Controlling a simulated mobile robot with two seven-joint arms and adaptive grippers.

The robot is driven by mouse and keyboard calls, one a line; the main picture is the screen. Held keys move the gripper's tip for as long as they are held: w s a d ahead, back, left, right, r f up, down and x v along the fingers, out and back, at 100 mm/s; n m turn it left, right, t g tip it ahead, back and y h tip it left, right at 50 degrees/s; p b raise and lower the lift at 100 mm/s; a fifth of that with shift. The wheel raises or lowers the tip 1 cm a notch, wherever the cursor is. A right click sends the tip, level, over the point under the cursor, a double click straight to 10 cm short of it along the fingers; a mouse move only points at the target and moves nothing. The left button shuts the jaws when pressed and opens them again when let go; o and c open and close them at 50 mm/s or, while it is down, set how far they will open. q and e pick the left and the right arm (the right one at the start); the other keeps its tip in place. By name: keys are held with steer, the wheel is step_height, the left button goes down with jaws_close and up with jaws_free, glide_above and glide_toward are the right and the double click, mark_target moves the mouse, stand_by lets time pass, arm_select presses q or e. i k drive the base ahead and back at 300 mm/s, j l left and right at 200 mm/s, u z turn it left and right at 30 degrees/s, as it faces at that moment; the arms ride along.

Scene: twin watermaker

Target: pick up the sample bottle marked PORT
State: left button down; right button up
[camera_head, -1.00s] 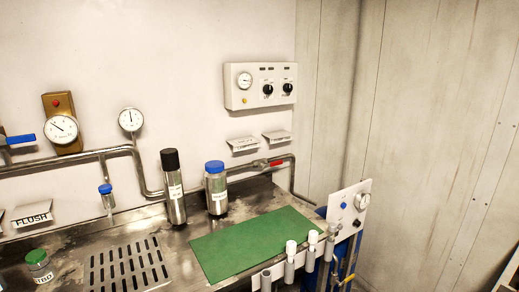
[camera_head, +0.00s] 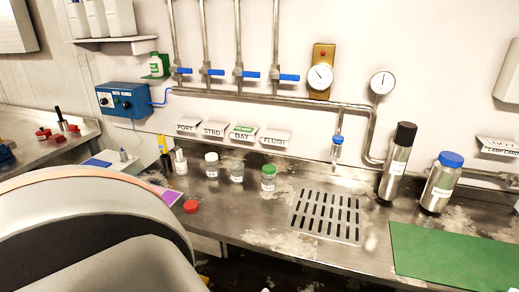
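A PORT sign (camera_head: 187,128) is on the wall behind, left of the STBD, DAY and FLUSH signs. Neither gripper is in view. A large rounded part of my arm fills the lower left and hides some of the counter.
A loose red cap (camera_head: 191,206) lies near the counter's front edge. A slotted drain plate (camera_head: 327,217), two tall steel flasks (camera_head: 397,165) and a green mat (camera_head: 445,252) lie to the right. A pipe with blue-handled valves (camera_head: 247,75) runs above. A blue box (camera_head: 124,100) hangs at left.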

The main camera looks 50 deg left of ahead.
mark_target(238, 165)
steer(key=u, duration=1.8)
